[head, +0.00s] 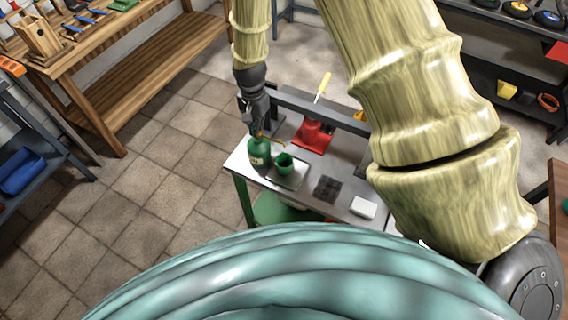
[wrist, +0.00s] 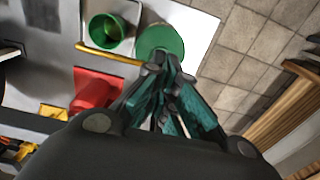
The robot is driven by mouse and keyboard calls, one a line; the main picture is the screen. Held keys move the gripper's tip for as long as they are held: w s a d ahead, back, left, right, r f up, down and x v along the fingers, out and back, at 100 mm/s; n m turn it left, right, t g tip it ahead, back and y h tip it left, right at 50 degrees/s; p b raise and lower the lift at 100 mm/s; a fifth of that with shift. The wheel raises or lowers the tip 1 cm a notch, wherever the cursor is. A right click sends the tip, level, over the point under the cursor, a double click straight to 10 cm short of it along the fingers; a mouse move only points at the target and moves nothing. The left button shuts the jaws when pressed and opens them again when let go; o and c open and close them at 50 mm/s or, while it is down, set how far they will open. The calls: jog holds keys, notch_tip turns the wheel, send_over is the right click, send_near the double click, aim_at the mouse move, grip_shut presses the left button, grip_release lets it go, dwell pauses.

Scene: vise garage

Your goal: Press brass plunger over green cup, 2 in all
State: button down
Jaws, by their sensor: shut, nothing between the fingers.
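A green bottle (head: 258,153) with a pale label stands upright on the bench; its round green top shows in the wrist view (wrist: 160,40). Its brass plunger spout (head: 273,139) reaches out toward the green cup (head: 284,163), and the brass bar also shows in the wrist view (wrist: 106,51). The cup, open at the top, stands on a light tray (head: 297,178) right of the bottle. My gripper (head: 258,131) is shut and empty, pointing down right above the bottle top. The fingertips (wrist: 158,72) hide the plunger head; I cannot tell whether they touch it.
A red device (head: 313,136) with a yellow-handled lever stands behind the cup. A dark mat (head: 327,188) and a white block (head: 363,207) lie to the right on the bench. A grey bar (head: 320,108) runs along the bench's back. Tiled floor is clear at left.

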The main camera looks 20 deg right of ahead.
jog(key=shift+r+p, duration=0.8)
jog(key=shift+r, duration=0.55)
jog(key=shift+r, duration=0.1)
notch_tip(320, 180, up, 6)
jog(key=p, duration=0.4)
jog(key=shift+f, duration=0.2)
dwell(0.3)
jog(key=s+d+f+n, duration=0.2)
jog(key=s+f+n, duration=0.1)
jog(key=s+f, duration=0.65)
jog(key=s+d+f+n, duration=0.1)
jog(key=s+f+n, duration=0.35)
jog(key=s, duration=0.95)
jog(key=s+f+n, duration=0.3)
jog(key=s+f, duration=0.3)
jog(key=s, duration=0.7)
notch_tip(320, 180, down, 12)
jog(key=b, duration=1.3)
jog(key=shift+d+r, duration=0.15)
